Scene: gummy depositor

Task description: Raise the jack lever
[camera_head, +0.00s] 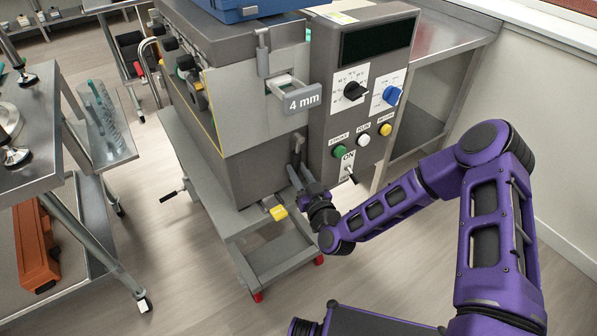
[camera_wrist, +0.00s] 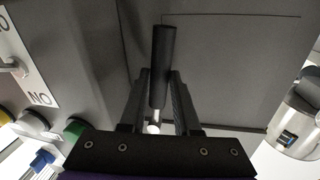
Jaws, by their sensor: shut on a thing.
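The jack lever has a black cylindrical grip (camera_wrist: 162,65) and a short bright metal rod (camera_wrist: 153,127). In the head view, its dark grip (camera_head: 297,144) shows upright against the front of the grey machine, left of the control panel. My gripper (camera_head: 296,174) reaches it from the lower right. In the wrist view, the fingers of my gripper (camera_wrist: 158,88) lie on either side of the grip and are shut on it. The grip stands out past the fingertips. The lower end of the lever is partly hidden by my gripper in the head view.
The control panel (camera_head: 366,85) with knobs, buttons and an ON switch is close on the right. A yellow-tipped pedal (camera_head: 277,212) sits below my gripper. The machine stands on a grey wheeled cart (camera_head: 215,205). A steel table (camera_head: 440,45) stands behind right; open floor lies in front.

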